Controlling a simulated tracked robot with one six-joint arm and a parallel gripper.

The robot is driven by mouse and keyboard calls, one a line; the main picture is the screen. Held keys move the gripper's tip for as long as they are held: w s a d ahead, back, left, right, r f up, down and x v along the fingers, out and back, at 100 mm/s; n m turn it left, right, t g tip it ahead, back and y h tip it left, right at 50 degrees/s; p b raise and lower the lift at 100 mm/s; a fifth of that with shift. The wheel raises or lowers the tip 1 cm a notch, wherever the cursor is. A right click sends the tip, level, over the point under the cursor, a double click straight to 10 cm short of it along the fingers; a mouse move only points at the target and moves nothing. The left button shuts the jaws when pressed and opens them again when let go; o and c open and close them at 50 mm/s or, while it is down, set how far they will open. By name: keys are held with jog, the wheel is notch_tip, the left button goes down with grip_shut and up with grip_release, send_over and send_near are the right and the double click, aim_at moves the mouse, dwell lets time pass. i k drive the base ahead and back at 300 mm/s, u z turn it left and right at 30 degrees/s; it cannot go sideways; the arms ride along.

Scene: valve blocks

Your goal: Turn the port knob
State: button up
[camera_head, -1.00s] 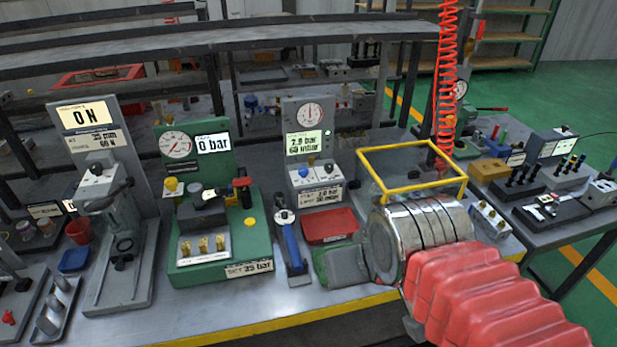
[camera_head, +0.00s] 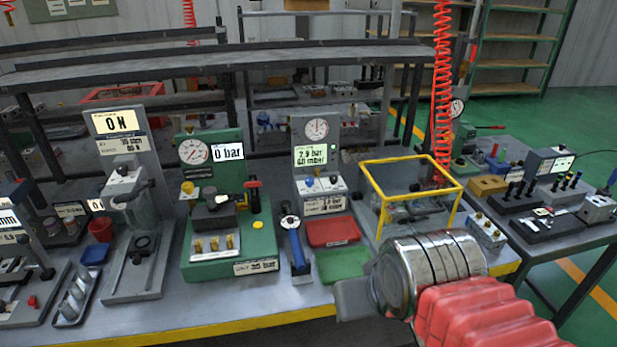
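No knob in view is labelled legibly as the port knob. The green test stand (camera_head: 262,250) has a dial gauge and a "0 bar" display. On it are a yellow knob (camera_head: 188,187), a dark block with a round black knob (camera_head: 210,194) on top, and a red-topped lever (camera_head: 253,190). Brass fittings stand in front of the block. The grey stand (camera_head: 303,128) to its right has a blue knob (camera_head: 309,182). My gripper (camera_head: 352,299) is at the lower right, in front of the bench items, apart from the stands. Only its grey end shows, and its fingers cannot be made out.
A blue-handled tool (camera_head: 297,247), a red tray (camera_head: 332,231) and a green tray (camera_head: 342,265) lie between the stand and my arm. A yellow-framed box (camera_head: 408,165) stands behind my arm. A tall grey "0 N" stand (camera_head: 137,165) is at left.

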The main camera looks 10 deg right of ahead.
aim_at(308, 181)
jog(key=u, duration=0.5)
jog(key=i, duration=1)
jog(key=u, duration=0.05)
